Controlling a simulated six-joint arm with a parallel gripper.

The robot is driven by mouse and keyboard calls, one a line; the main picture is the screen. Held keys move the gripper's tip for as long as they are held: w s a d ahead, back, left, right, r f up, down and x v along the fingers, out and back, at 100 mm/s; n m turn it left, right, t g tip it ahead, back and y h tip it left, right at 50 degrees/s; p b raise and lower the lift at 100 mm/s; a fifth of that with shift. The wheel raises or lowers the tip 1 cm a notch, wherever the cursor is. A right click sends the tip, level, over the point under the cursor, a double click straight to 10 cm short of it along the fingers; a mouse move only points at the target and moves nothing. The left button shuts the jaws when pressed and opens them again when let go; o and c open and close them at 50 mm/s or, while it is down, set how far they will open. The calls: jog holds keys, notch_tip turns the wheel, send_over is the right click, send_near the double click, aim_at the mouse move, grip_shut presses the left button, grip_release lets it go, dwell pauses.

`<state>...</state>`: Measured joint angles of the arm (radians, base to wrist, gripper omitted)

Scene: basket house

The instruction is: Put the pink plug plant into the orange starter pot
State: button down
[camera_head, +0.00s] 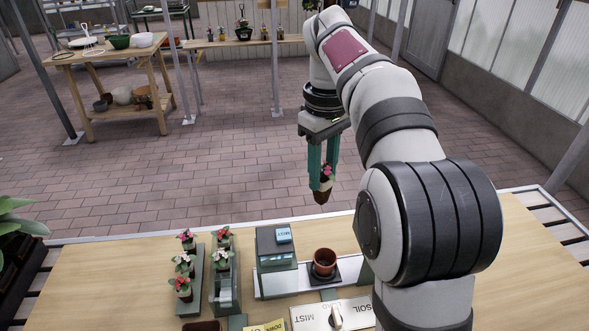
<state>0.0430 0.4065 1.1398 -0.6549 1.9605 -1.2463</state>
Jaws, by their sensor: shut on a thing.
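My gripper (326,172) is shut on the pink plug plant (326,184). The plant has pink flowers, a few green leaves and a dark brown soil plug that hangs below the green fingers. It is held in the air, appearing above the far edge of the bench. The orange starter pot (325,257) is a small terracotta-coloured round pot, upright, with a dark inside. It stands on a dark square base on the bench, below the held plant in the picture and apart from it.
Green racks (188,301) with several flowering plug plants stand left of the pot. A scale-like device (276,257) stands just left of it. A white panel marked SOIL and MIST, with a knob (336,316), lies in front. My arm covers the bench's right middle.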

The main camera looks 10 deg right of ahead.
jog(key=shift+w+d+f+n, duration=0.4)
jog(key=shift+f+n, duration=0.55)
jog(key=shift+f, duration=3.2)
jog(key=shift+w+d+f+n, duration=0.15)
jog(key=shift+d+f+n, duration=0.6)
jog(key=shift+f, duration=3.35)
jog(key=shift+w+d+f+n, duration=0.3)
jog(key=shift+f+n, duration=0.8)
jog(key=shift+f, duration=3.05)
jog(key=shift+f, duration=0.15)
grip_release()
notch_tip(320, 180, up, 8)
